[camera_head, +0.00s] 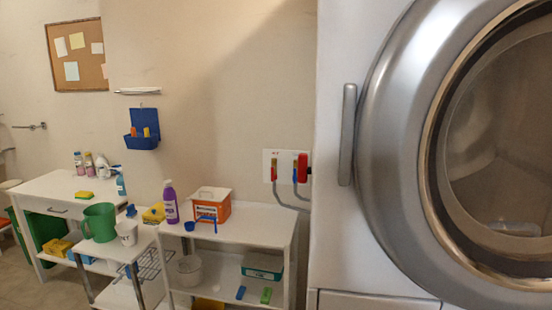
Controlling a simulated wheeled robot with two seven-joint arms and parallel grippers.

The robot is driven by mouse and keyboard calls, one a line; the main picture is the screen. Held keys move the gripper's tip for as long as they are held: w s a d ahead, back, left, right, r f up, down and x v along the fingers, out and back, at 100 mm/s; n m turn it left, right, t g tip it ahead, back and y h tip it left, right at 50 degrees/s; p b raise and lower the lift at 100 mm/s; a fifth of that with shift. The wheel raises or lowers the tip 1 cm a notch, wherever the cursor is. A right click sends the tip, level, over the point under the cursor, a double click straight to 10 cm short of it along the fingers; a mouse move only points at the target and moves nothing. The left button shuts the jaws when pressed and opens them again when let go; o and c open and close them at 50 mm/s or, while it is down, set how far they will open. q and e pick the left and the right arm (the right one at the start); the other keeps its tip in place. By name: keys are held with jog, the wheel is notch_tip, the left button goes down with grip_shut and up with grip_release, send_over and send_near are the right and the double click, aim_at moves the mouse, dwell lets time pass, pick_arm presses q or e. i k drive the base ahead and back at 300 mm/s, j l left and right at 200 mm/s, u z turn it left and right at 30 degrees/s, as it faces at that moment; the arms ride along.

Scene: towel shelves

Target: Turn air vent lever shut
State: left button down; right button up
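I cannot surely make out a lever marked as an air vent. A white plate (283,164) on the wall left of the big washer carries red and blue valve parts (295,167) with grey hoses below. A red cylindrical part (303,167) sits at the plate's right edge. A long grey upright handle (347,135) is on the washer front, left of its round door (392,150). A thin white fitting (137,91) is on the wall at upper left. Neither of my grippers is in view.
A white shelf unit (245,232) holds a purple bottle (171,202) and an orange-white box (212,207). A white table (60,186) stands at left, with a green jug (99,222) on a cart nearby. The washer fills the right side. Some floor shows at lower left.

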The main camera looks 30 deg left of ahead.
aim_at(304, 170)
jog(key=j, duration=0.45)
jog(key=i+j, duration=0.15)
jog(key=j, duration=0.25)
jog(key=j+u, duration=0.1)
jog(key=j, duration=0.35)
jog(key=i, duration=0.05)
